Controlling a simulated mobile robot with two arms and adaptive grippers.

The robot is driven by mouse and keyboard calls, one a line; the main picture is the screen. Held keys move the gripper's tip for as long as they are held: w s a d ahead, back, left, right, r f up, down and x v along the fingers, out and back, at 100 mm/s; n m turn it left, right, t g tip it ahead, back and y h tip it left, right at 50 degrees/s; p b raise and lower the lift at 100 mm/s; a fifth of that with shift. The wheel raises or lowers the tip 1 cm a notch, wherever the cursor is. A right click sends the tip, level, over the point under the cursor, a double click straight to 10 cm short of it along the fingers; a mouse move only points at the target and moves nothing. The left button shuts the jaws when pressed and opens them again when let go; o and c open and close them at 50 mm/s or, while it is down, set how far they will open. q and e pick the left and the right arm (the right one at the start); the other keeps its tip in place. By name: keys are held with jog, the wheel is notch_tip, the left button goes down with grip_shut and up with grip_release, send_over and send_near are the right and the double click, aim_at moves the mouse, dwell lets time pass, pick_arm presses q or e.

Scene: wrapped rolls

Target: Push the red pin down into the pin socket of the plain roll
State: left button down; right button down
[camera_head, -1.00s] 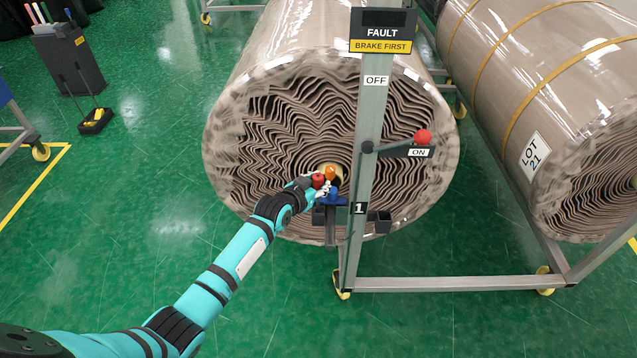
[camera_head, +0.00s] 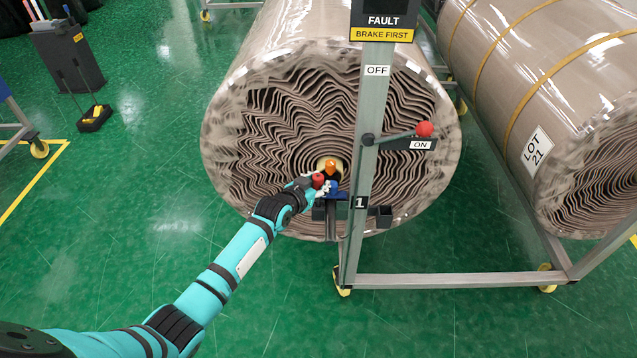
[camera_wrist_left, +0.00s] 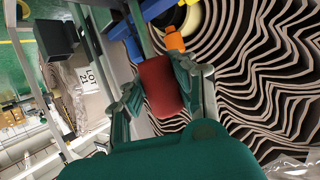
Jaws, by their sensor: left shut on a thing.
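The red pin (camera_head: 318,180) is in my left gripper (camera_head: 322,186), which is shut on it in front of the plain roll (camera_head: 285,110). In the left wrist view the red pin (camera_wrist_left: 160,87) sits between the two fingers (camera_wrist_left: 160,92). Just past it are an orange piece (camera_wrist_left: 174,40) and a blue bracket (camera_wrist_left: 156,9) by the pale core. The orange piece (camera_head: 330,166) and blue part (camera_head: 333,188) also show in the head view. The pin socket cannot be made out clearly, and I cannot tell whether the pin touches it. My right gripper is out of view.
A grey post (camera_head: 367,140) stands close right of the gripper. Its lever has a red knob (camera_head: 424,129) by the ON label. A dark holder (camera_head: 384,216) is on the post. A banded roll (camera_head: 540,80) lies at the right.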

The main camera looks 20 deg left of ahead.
pick_arm(q)
jog(key=shift+f, duration=0.15)
jog(key=c, duration=1)
grip_release()
jog(key=shift+s, duration=0.1)
jog(key=v, duration=1.2)
jog(key=shift+f, duration=0.1)
